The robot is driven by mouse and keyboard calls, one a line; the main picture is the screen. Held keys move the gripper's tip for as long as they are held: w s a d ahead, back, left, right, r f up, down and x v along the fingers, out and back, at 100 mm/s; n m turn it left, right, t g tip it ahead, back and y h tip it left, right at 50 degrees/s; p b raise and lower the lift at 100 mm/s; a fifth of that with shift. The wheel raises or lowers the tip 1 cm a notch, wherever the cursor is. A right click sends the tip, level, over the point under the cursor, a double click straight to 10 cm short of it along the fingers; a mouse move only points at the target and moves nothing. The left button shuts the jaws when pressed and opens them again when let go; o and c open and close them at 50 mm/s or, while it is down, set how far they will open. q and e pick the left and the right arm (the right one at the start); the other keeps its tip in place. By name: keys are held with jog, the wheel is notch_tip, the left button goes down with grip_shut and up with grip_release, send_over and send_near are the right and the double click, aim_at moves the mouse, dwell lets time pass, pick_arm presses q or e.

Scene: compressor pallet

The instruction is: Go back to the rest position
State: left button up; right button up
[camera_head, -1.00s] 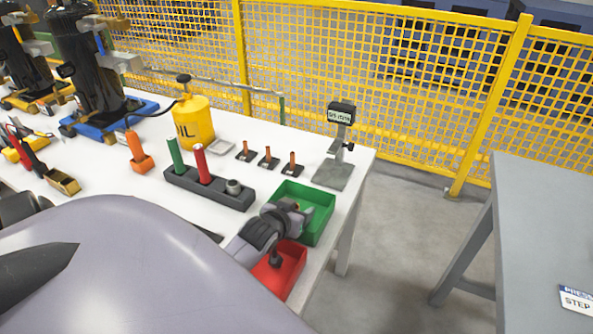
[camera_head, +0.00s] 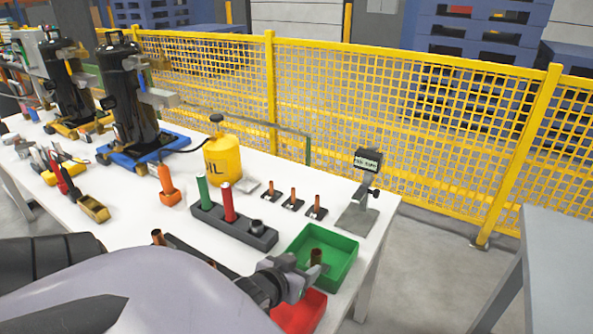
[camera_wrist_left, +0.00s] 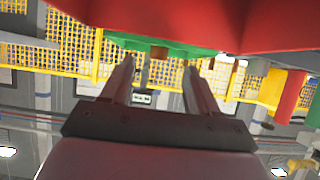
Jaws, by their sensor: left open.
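My left gripper (camera_head: 302,275) is at the front right of the white table, above the red bin (camera_head: 300,313) and beside the near edge of the green bin (camera_head: 345,270). In the left wrist view its two fingers (camera_wrist_left: 160,66) are apart with nothing between them. The wrist view looks inverted, with the red bin (camera_wrist_left: 285,25) and the green bin (camera_wrist_left: 135,42) along its top. A brown cylinder (camera_head: 316,257) shows in the green bin, close to the fingers. My right gripper is not seen.
A dark holder (camera_head: 235,225) with green and red handles stands behind the gripper. A yellow oil can (camera_head: 222,160), several small pegs and a gauge stand (camera_head: 357,215) stand farther back. A yellow mesh fence (camera_head: 400,120) runs behind. A grey table (camera_head: 560,265) stands right, across a floor gap.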

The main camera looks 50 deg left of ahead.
pick_arm(q)
jog(key=shift+s+d+r, duration=0.2)
jog(key=shift+s+r, duration=0.2)
jog(key=shift+s, duration=0.2)
dwell(0.3)
